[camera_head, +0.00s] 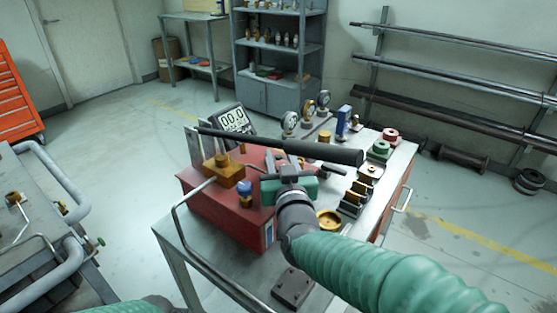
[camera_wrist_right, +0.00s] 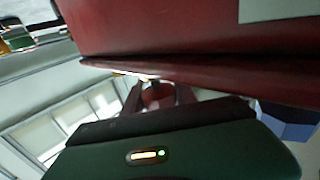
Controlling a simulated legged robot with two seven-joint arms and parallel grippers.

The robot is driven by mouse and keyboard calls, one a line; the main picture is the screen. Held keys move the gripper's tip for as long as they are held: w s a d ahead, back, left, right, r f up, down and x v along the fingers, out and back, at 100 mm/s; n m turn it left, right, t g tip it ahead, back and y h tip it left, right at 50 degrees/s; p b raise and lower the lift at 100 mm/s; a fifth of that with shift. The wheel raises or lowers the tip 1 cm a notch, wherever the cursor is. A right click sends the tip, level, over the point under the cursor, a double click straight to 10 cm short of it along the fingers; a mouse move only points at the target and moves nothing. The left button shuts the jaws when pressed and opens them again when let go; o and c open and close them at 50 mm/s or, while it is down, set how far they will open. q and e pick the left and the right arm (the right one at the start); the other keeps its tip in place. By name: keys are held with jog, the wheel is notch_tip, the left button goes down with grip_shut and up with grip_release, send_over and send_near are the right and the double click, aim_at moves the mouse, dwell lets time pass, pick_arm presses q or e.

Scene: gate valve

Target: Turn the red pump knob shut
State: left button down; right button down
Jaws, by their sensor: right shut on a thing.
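The red pump (camera_head: 225,208) sits on the workbench, with a brass block (camera_head: 224,170), a blue-capped part (camera_head: 245,194) and a long black lever (camera_head: 290,148) on top. My right gripper (camera_head: 286,168) reaches in from the lower right, low beside the pump and under the lever. In the right wrist view, the pump's red body (camera_wrist_right: 180,30) fills the top. Below it, the fingers close around a small round reddish knob (camera_wrist_right: 158,95), mostly hidden behind my gripper's green housing. The head view hides the knob behind my gripper. My left gripper is not in view.
Brass fittings (camera_head: 354,194) and flanges (camera_head: 380,148) crowd the bench's right side. A metal rail (camera_head: 205,250) runs along the front-left edge. A dark plate (camera_head: 292,287) lies near the front.

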jog(key=shift+r, duration=0.1)
dwell(0.4)
jog(key=c, duration=1)
grip_release()
